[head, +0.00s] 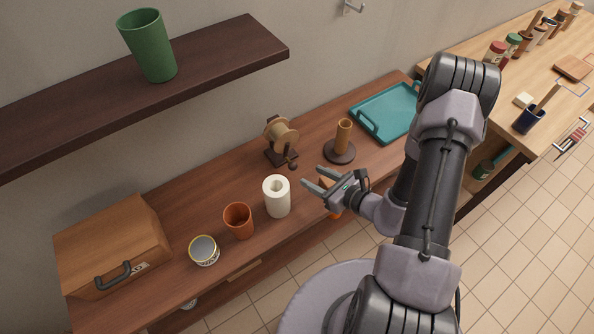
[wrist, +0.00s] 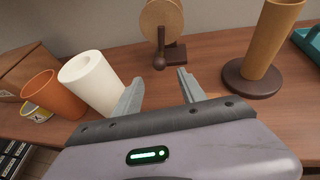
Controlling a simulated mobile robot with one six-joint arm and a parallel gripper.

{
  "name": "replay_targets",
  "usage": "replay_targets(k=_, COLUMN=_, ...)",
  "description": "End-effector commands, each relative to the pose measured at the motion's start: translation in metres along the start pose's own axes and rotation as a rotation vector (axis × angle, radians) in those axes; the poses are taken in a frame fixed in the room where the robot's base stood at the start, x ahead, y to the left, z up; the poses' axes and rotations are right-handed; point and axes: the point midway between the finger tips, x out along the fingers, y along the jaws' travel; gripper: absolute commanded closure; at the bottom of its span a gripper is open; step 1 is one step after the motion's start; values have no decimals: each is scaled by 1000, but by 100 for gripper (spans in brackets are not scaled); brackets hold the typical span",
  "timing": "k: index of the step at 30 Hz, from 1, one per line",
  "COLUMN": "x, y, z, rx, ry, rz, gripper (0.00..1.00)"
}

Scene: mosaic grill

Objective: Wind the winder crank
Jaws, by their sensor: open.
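The winder (head: 281,138) stands on the brown counter near the wall, a tan wooden drum on a dark base. In the wrist view its drum (wrist: 162,22) is at the top centre. The crank (head: 292,162) has a dark round knob on the near side, and the knob (wrist: 159,63) shows just beyond my fingertips in the wrist view. My gripper (head: 311,179) is open and empty, in front of and to the right of the winder. In the wrist view the gap between my fingertips (wrist: 159,80) lies below the knob, apart from it.
A white roll (head: 277,196) and an orange cup (head: 239,220) stand left of my gripper. A brown tube on a round dark base (head: 341,151) stands to the right, before a teal tray (head: 388,112). A bowl (head: 204,250) and a wooden box (head: 115,247) are further left.

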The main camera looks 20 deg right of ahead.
Motion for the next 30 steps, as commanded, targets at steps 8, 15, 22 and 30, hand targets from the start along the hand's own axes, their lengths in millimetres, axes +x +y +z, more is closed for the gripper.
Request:
replay_targets(k=8, x=66, y=1, z=-1, rx=-3, ry=0, rz=3, gripper=52)
replay_targets(k=15, x=80, y=1, z=0, rx=-2, ry=0, rz=2, gripper=52)
replay_targets(k=22, x=79, y=0, z=1, rx=-3, ry=0, rz=2, gripper=62)
replay_targets(k=30, x=79, y=0, z=0, rx=-3, ry=0, rz=2, gripper=100)
